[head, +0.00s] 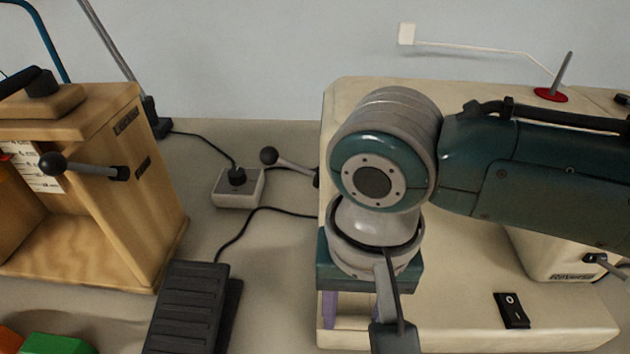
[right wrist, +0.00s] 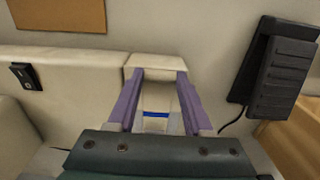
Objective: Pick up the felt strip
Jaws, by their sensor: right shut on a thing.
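My right gripper (head: 348,312) points down over the left end of the cream sewing machine bed (head: 460,328). Its two purple fingers also show in the right wrist view (right wrist: 158,100), with a gap between them. A narrow blue band, apparently the felt strip (right wrist: 155,115), lies across that gap between the fingers. The gripper is shut on it. In the head view the strip is hidden by my wrist and gripper. I cannot tell whether the strip still touches the bed. My left gripper is not in view.
A black foot pedal (head: 186,310) and a small grey box (head: 237,190) with cables lie left of the sewing machine. A wooden cabinet (head: 130,225) stands at the left. Green (head: 55,344) and orange pieces lie at the lower left. A wall rises behind.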

